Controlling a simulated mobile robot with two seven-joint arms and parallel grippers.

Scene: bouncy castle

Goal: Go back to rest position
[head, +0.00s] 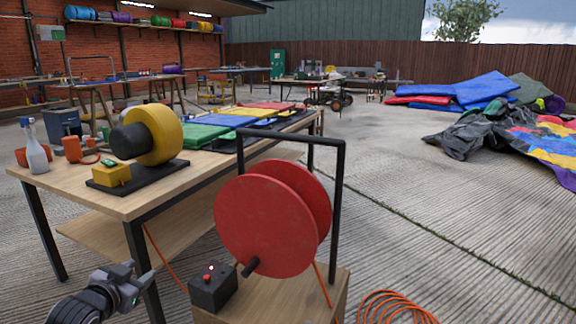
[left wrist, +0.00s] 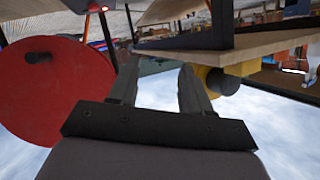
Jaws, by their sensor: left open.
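My left gripper (head: 128,284) shows at the lower left of the head view, in front of the workbench's near legs and left of the red cable reel (head: 265,222). In the left wrist view my left gripper (left wrist: 157,82) has its two grey fingers apart, with nothing between them. That view is upside down and shows the red reel (left wrist: 50,95) at its left. My right gripper is not in view.
The workbench (head: 125,203) carries a yellow blower (head: 165,135), a spray bottle (head: 34,150) and folded coloured fabric. The reel stands on a wooden stand with a black control box (head: 213,287). An orange cable coil (head: 395,307) lies right.

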